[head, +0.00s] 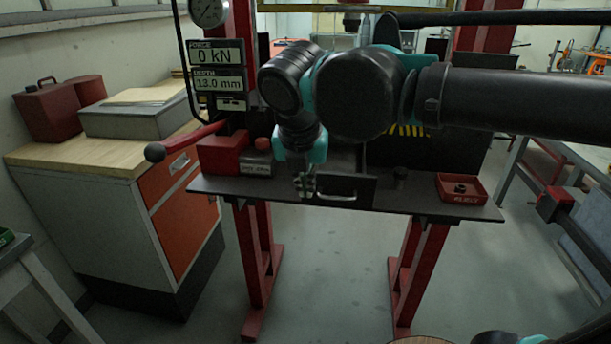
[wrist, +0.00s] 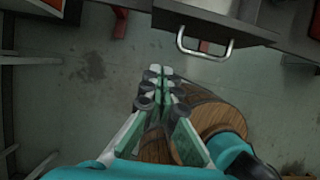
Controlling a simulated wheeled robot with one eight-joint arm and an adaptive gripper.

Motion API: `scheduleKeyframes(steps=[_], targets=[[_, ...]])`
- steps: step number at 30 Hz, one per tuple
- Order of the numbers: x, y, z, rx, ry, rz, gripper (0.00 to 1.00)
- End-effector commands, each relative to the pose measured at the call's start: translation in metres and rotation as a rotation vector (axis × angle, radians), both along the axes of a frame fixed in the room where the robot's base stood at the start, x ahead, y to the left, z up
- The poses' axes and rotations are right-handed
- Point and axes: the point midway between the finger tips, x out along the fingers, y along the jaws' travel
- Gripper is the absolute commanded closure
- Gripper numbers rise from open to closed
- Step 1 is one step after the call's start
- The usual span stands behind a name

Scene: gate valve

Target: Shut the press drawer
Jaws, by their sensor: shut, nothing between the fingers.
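The press drawer (head: 364,192) has a dark front with a bright bar handle (head: 337,197), at the middle of the press shelf. In the wrist view the drawer front (wrist: 245,30) and its handle (wrist: 206,52) show at the top, right of centre. A pale surface shows behind the front there, so the drawer seems to stand out somewhat; how far I cannot tell. My gripper (head: 304,190) is shut and empty, just left of the drawer front in the head view. In the wrist view my fingertips (wrist: 160,72) lie below and left of the handle, apart from it.
The press shelf (head: 230,187) carries a red block (head: 222,153) on the left and a red tray (head: 461,188) on the right. A red lever with a dark knob (head: 155,152) sticks out left. A wooden round object (wrist: 208,110) stands below my gripper. Floor beneath the shelf is clear.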

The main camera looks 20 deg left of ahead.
Motion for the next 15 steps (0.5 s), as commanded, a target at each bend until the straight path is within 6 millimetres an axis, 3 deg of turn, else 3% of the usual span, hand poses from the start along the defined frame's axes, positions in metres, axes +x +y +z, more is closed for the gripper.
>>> scheduleKeyframes(steps=[8, 15], targets=[[0.020, 0.004, -0.051, 0.000, 0.001, -0.005, 1.00], [0.051, 0.012, -0.047, 0.001, 0.001, -0.005, 1.00]])
